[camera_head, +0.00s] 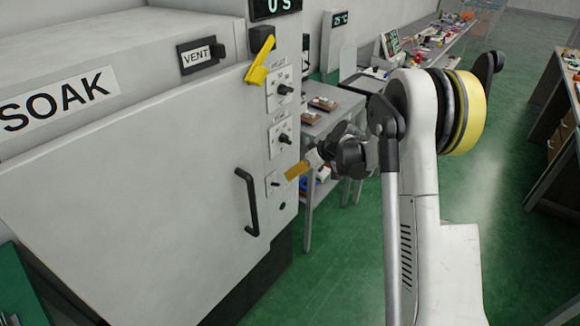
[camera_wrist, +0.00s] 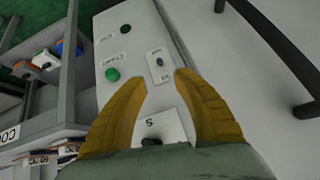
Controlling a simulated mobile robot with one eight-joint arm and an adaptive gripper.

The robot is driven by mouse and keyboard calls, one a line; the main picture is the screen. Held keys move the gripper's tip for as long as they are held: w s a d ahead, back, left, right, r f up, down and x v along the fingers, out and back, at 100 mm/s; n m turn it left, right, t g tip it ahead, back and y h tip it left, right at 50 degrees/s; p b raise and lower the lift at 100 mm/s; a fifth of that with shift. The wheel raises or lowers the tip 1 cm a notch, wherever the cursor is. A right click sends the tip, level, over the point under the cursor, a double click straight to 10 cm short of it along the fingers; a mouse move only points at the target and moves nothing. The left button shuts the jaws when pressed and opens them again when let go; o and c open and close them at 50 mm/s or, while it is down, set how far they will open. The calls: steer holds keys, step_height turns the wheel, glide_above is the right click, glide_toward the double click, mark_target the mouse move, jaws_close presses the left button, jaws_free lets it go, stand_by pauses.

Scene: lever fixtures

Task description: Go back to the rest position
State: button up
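My gripper (camera_wrist: 160,82) has its two ribbed orange-yellow fingers spread apart and pointing at the machine's control panel (camera_wrist: 140,62). A plate with a small dark switch (camera_wrist: 151,142) shows between the fingers, near their base. Nothing is seen held. In the head view my gripper (camera_head: 298,170) is in front of the panel's lower part, close to the small toggle (camera_head: 275,184). Whether a finger touches the panel cannot be told.
The large white SOAK cabinet (camera_head: 130,170) fills the left, with a black door handle (camera_head: 249,202) and a yellow lever (camera_head: 259,70) above. Knobs (camera_head: 284,138) line the panel. A grey table (camera_head: 322,122) stands behind my arm. Green floor (camera_head: 510,210) is clear at right.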

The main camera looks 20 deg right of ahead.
steer(key=s+a+r+m+h, duration=0.2)
steer(key=s+a+r, duration=0.1)
steer(key=s+r, duration=0.6)
steer(key=s+a+r+m+h, duration=0.1)
steer(key=s+a+r, duration=0.1)
steer(key=s+r, duration=0.65)
steer(key=s+m+t+h, duration=0.1)
steer(key=s+m+h, duration=0.1)
steer(key=s, duration=1.7)
steer(key=shift+f+m+t, duration=0.25)
steer(key=shift+m+t, duration=0.05)
